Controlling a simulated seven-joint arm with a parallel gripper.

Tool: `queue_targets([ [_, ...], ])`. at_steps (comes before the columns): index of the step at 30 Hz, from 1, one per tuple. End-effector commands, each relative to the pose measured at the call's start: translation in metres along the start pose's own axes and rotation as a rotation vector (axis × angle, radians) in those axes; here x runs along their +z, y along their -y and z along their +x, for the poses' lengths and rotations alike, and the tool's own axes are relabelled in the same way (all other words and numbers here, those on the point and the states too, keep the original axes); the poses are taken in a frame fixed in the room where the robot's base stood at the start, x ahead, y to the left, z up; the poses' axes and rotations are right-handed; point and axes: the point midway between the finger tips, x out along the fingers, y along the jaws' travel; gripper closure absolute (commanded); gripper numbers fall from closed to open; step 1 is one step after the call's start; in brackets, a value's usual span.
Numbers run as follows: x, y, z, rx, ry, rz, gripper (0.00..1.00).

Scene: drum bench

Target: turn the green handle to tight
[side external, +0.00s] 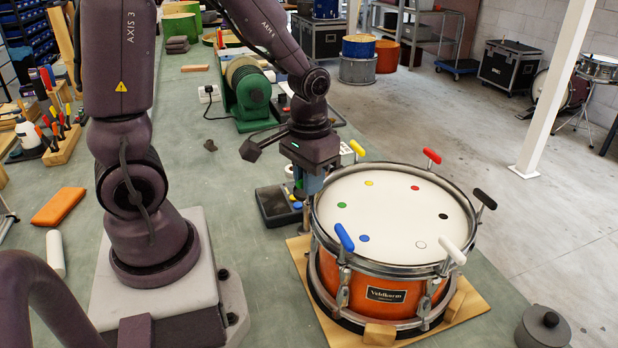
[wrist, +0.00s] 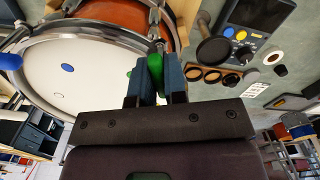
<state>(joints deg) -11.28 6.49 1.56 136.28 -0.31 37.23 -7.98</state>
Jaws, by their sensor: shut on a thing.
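The drum (side external: 385,285) has an orange shell and a white head, and stands upright on a wooden board. Coloured handles stand around its rim, each by a matching dot on the head. My gripper (side external: 307,185) is at the drum's left rim, near the green dot (side external: 341,205). In the wrist view, my gripper (wrist: 160,75) is shut on the green handle (wrist: 156,68), with a blue finger on each side of it. The side view hides the green handle behind my gripper. How tight it is cannot be told.
Near the gripper are the yellow handle (side external: 357,148) and the blue handle (side external: 344,237). The red (side external: 432,156), black (side external: 485,199) and white (side external: 452,251) handles are farther around. A dark device (side external: 275,206) lies left of the drum, with a green machine (side external: 250,97) behind.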

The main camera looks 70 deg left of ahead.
Motion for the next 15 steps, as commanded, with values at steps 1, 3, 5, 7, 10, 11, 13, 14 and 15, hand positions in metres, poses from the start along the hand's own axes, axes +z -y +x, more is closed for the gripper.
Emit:
queue_targets([
  [1,0.0004,-0.0001,-0.001,0.0,0.001,0.046,1.0],
  [3,0.0004,-0.0001,-0.001,0.0,0.001,0.112,1.0],
  [5,0.0004,-0.0001,-0.0011,0.0,0.001,0.169,1.0],
  [7,0.0004,-0.0001,-0.0011,0.0,0.001,0.236,1.0],
  [10,0.0005,-0.0002,-0.0011,0.0,0.001,0.331,1.0],
  [11,0.0005,-0.0002,-0.0011,0.0,0.001,0.36,1.0],
  [13,0.0005,-0.0002,-0.0011,0.0,0.001,0.426,1.0],
  [14,0.0005,-0.0003,-0.0011,0.0,0.001,0.455,1.0],
  [15,0.0005,-0.0003,-0.0012,0.0,0.001,0.493,1.0],
])
